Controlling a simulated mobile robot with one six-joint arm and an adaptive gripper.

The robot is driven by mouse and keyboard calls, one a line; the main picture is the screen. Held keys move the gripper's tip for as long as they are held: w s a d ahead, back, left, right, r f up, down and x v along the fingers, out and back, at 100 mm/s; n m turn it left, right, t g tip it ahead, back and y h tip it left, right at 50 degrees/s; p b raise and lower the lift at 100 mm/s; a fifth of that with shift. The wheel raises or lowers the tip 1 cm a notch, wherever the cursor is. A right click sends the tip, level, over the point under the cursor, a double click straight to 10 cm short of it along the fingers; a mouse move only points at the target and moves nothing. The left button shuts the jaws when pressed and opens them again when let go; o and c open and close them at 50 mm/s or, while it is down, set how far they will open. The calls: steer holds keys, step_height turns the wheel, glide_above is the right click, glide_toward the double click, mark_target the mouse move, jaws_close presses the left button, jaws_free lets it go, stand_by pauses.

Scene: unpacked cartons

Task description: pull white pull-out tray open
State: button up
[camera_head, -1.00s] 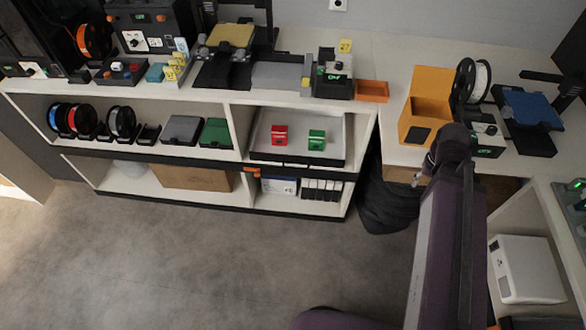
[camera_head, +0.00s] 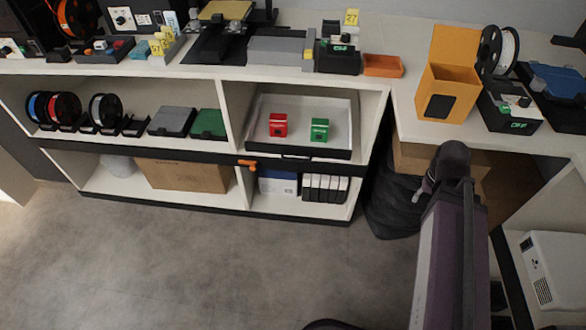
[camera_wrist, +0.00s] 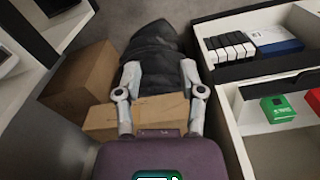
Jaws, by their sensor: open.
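The white pull-out tray (camera_head: 338,108) sits in the upper right compartment of the low shelf, with a black front edge. It holds a red box (camera_head: 278,125) and a green box (camera_head: 319,130). In the wrist view the tray (camera_wrist: 245,117) is at the right, with the green box (camera_wrist: 278,108) and part of the red box. My gripper (camera_wrist: 159,72) is open and empty, its fingers apart, pointing toward a black bag and cardboard boxes. It is left of the tray in the wrist view and not touching it.
A black bag (camera_head: 392,205) stands between the shelf and the right-hand desk. Cardboard boxes (camera_wrist: 80,80) are beside it. An orange clip (camera_head: 247,164) sits on the dark rail below the tray. The floor (camera_head: 200,260) before the shelf is clear.

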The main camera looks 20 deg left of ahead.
step_height(320, 180, down, 21)
steer(key=w+b, duration=0.2)
steer(key=b, duration=1.8)
steer(key=n+t+y+b, duration=0.4)
steer(key=n+t+b, duration=0.4)
steer(key=n+t, duration=1)
glide_toward(293, 159)
steer(key=s+r+n+g, duration=0.1)
steer(key=s+d+r+n+g, duration=0.1)
steer(key=s+r+g, duration=0.1)
steer(key=shift+r+n, duration=0.15)
steer(key=shift+n, duration=0.25)
steer(key=shift+w, duration=0.15)
steer(key=shift+f+b+x, duration=0.2)
steer(key=shift+b+x, duration=1.2)
steer(key=shift+x, duration=5.4)
steer(key=shift+d, duration=0.1)
steer(key=shift+c, duration=0.2)
